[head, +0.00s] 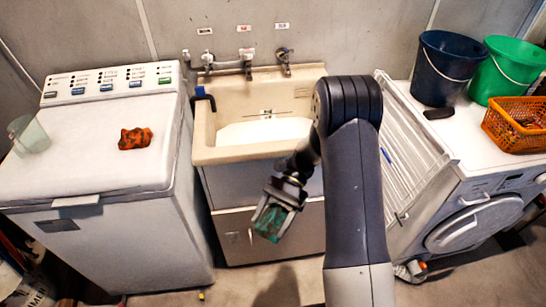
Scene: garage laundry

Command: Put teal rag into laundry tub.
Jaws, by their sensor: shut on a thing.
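The laundry tub (230,154) is a cream basin in the middle, set on a grey cabinet, with a pale floor inside. My arm covers the tub's right side. The gripper and rag are outside the tub opening.
A top-loading washer (75,165) at left bears an orange patterned cloth (135,138) and a clear cup (28,134). Taps (246,64) stand behind the tub. A folded drying rack (412,150) leans at right by a front-loader with a blue bucket (445,70), green bucket (510,70) and orange basket (515,125).

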